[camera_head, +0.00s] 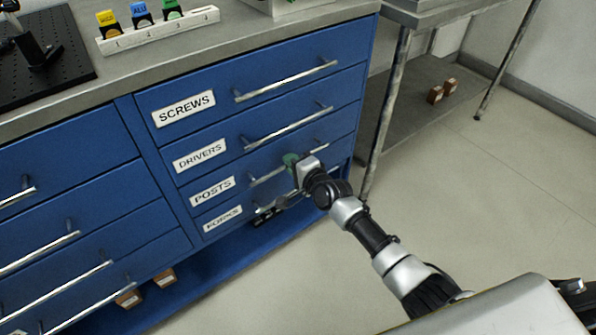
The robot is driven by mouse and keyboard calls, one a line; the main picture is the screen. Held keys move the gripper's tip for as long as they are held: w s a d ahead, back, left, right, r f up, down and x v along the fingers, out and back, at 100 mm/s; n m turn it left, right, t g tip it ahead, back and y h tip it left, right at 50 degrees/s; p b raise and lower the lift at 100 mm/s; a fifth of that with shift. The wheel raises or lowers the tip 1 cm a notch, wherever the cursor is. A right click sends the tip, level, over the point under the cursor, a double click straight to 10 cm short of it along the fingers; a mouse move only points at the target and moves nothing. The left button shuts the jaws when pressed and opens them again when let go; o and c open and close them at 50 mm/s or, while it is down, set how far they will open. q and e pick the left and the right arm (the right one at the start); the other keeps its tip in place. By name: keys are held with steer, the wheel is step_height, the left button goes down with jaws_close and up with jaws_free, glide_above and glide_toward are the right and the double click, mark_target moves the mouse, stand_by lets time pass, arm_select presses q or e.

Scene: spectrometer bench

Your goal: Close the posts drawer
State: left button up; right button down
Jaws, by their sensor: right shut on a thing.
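The posts drawer (236,192) is in the blue cabinet, third down in the right column, with a white POSTS label (212,190). Its front looks about flush with the drawers above, though my arm covers part of it. Its silver bar handle (266,176) runs slantwise across the front. My left gripper is not in view.
The SCREWS drawer (220,98) and DRIVERS drawer (222,146) are above, both looking shut. The FORKS drawer (238,221) is below. A numbered rack (160,35) stands on the grey bench top. A metal table leg (385,115) stands right of the cabinet; the floor in front is clear.

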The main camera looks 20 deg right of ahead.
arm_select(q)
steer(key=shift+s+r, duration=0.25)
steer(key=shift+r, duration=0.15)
arm_select(e)
steer(key=shift+w+r, duration=0.15)
steer(key=c, duration=1.6)
jaws_free()
steer(key=o, duration=0.4)
steer(key=shift+w+a, duration=0.15)
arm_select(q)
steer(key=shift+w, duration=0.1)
arm_select(e)
steer(key=shift+s, duration=0.25)
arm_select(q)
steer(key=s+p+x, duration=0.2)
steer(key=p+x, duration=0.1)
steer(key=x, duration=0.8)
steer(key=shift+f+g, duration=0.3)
arm_select(e)
steer(key=v, duration=1)
steer(key=shift+s, duration=0.2)
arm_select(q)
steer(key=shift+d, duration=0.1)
